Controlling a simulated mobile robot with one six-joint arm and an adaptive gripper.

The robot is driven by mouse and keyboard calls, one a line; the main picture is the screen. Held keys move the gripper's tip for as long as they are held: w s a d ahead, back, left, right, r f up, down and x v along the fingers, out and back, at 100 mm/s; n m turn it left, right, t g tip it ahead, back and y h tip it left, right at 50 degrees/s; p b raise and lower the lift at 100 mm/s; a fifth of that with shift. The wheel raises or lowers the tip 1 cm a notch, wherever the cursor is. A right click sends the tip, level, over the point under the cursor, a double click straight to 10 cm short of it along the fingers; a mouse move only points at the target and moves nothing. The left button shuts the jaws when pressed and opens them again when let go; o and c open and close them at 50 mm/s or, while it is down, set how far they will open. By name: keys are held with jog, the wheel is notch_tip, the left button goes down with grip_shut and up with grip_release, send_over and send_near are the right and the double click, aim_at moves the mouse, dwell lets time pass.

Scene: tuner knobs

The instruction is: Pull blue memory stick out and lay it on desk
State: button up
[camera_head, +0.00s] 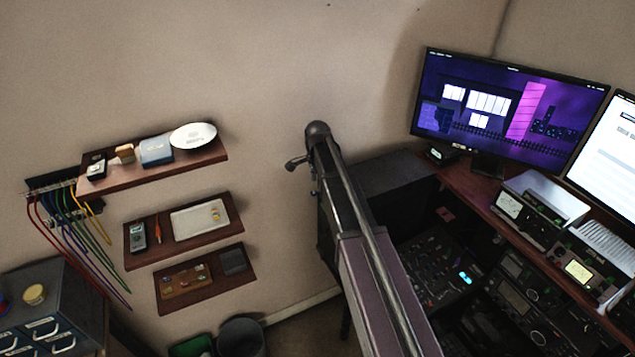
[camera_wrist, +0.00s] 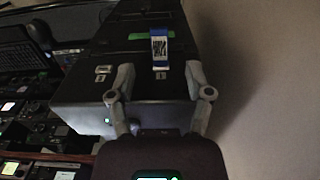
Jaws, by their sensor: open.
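In the wrist view, the blue memory stick (camera_wrist: 161,46) stands out from the face of a black case (camera_wrist: 140,65). Its end is blue, and a dark and white patterned part shows below that. My gripper (camera_wrist: 158,74) is open, with its two fingertips spread to the left and right in front of the case. The stick shows beyond the fingertips, between their lines, and nothing is held. In the head view I cannot make out the stick or my gripper. A brown desk (camera_head: 468,192) runs under the monitors there.
The wrist view shows a green strip (camera_wrist: 118,37) and small ports on the case, with a wall close on the right. In the head view, radio units (camera_head: 530,215) and monitors (camera_head: 510,105) crowd the desk. Wall shelves (camera_head: 205,155) hang on the left.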

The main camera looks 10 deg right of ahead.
jog(key=shift+f+b, duration=1.15)
jog(key=shift+f, duration=0.3)
grip_shut()
